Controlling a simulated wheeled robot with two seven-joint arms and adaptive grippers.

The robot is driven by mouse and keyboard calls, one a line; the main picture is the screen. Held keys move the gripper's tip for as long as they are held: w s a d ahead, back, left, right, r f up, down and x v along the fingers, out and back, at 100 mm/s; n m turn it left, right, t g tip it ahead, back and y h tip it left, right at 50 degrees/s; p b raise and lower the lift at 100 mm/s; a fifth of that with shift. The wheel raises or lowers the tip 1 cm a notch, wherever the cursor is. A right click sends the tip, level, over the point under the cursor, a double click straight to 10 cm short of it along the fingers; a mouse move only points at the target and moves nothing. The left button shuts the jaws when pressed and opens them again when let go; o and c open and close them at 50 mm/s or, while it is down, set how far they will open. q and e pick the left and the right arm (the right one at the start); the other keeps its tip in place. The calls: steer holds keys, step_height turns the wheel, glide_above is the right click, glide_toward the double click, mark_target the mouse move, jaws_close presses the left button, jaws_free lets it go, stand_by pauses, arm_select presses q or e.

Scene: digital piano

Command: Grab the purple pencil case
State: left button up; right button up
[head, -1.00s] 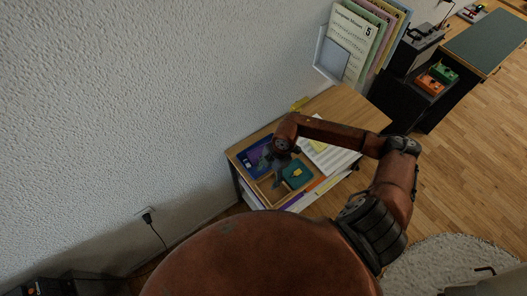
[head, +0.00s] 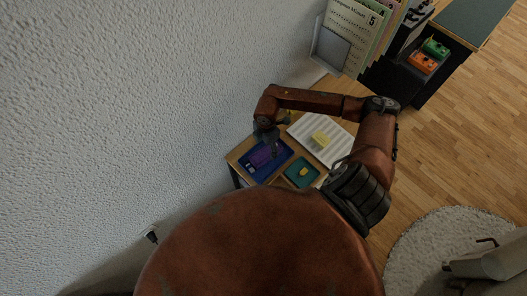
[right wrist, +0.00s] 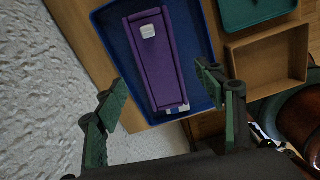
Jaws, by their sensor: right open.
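The purple pencil case (right wrist: 158,65) is a long dark purple pouch with a pale patch. It lies in a blue tray (right wrist: 202,90) on the wooden desk; in the head view the purple case (head: 261,156) is small, at the desk's left end. My right gripper (right wrist: 165,95) is open, its two green-padded fingers either side of the case's near end in the wrist picture and apart from it. In the head view my right gripper (head: 272,145) hangs over the blue tray, partly covering it. My left gripper is not in view.
The white wall (head: 120,110) is close on the left.

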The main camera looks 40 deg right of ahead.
mark_target(266, 153)
step_height(266, 153, down, 2)
steer(key=shift+d, duration=0.1)
step_height(266, 153, down, 3)
steer(key=shift+r, duration=0.15)
steer(key=shift+f, duration=0.6)
steer(key=c, duration=0.7)
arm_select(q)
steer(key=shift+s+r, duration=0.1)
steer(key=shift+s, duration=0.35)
arm_select(e)
steer(key=c, duration=0.9)
steer(key=shift+r, duration=0.15)
